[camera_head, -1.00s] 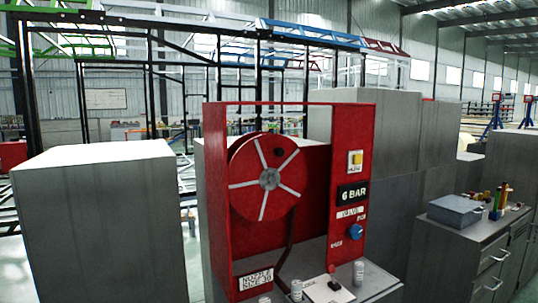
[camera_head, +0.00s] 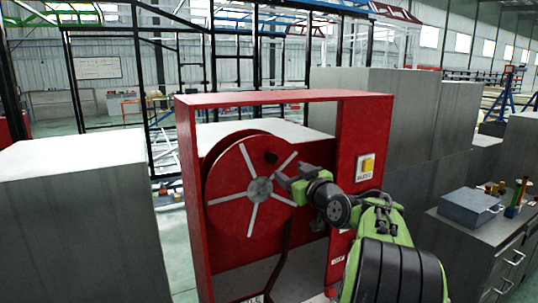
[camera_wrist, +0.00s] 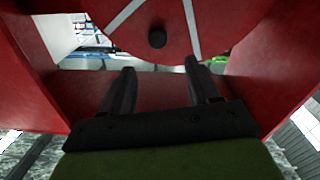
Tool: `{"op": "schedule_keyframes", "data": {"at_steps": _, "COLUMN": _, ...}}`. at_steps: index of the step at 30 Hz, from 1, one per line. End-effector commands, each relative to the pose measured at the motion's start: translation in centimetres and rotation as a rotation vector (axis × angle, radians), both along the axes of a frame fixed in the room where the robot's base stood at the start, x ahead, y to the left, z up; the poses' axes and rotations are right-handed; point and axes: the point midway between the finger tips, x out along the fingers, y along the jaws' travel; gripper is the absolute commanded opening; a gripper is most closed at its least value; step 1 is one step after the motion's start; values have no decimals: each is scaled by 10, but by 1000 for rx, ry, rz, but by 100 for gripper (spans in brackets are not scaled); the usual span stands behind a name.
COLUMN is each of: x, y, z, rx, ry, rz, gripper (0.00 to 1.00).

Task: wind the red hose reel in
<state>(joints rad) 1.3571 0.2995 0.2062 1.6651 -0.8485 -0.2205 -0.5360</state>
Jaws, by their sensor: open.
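The red hose reel (camera_head: 232,197) is a red disc with white spokes and a grey hub, mounted inside a red box frame (camera_head: 188,240). A dark round crank knob (camera_head: 271,157) sits near the upper right of its rim; the knob also shows in the wrist view (camera_wrist: 157,40). My gripper (camera_head: 285,180) is in front of the reel's right side. In the wrist view my gripper (camera_wrist: 160,82) has its two fingers apart with nothing between them, and the knob lies beyond the fingertips.
A grey cabinet (camera_head: 75,220) stands at left. A cabinet at right bears a grey-blue box (camera_head: 470,206) and small coloured items.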

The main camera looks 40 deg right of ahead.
Motion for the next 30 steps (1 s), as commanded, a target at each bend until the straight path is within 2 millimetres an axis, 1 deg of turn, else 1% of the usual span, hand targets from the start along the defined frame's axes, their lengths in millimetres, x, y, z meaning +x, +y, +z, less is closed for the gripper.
{"op": "schedule_keyframes", "data": {"at_steps": 1, "x": 14, "y": -3, "z": 5, "rx": 4, "ry": 0, "rz": 6, "gripper": 61}}
{"op": "schedule_keyframes", "data": {"at_steps": 6, "x": 55, "y": -17, "z": 6, "rx": 4, "ry": 0, "rz": 5, "gripper": 61}}
{"op": "schedule_keyframes", "data": {"at_steps": 10, "x": 82, "y": -27, "z": 5, "rx": 4, "ry": 0, "rz": 4, "gripper": 61}}
{"op": "schedule_keyframes", "data": {"at_steps": 13, "x": 96, "y": -33, "z": 5, "rx": 4, "ry": 1, "rz": 1, "gripper": 61}}
{"op": "schedule_keyframes", "data": {"at_steps": 17, "x": 104, "y": -36, "z": 3, "rx": 4, "ry": 2, "rz": -1, "gripper": 61}}
{"op": "schedule_keyframes", "data": {"at_steps": 23, "x": 105, "y": -36, "z": 1, "rx": 3, "ry": 2, "rz": -1, "gripper": 61}}
{"op": "schedule_keyframes", "data": {"at_steps": 24, "x": 105, "y": -36, "z": 1, "rx": 3, "ry": 2, "rz": -1, "gripper": 59}}
{"op": "schedule_keyframes", "data": {"at_steps": 26, "x": 105, "y": -36, "z": 1, "rx": 3, "ry": 2, "rz": -1, "gripper": 50}}
{"op": "schedule_keyframes", "data": {"at_steps": 30, "x": 104, "y": -36, "z": 1, "rx": 3, "ry": 2, "rz": -1, "gripper": 29}}
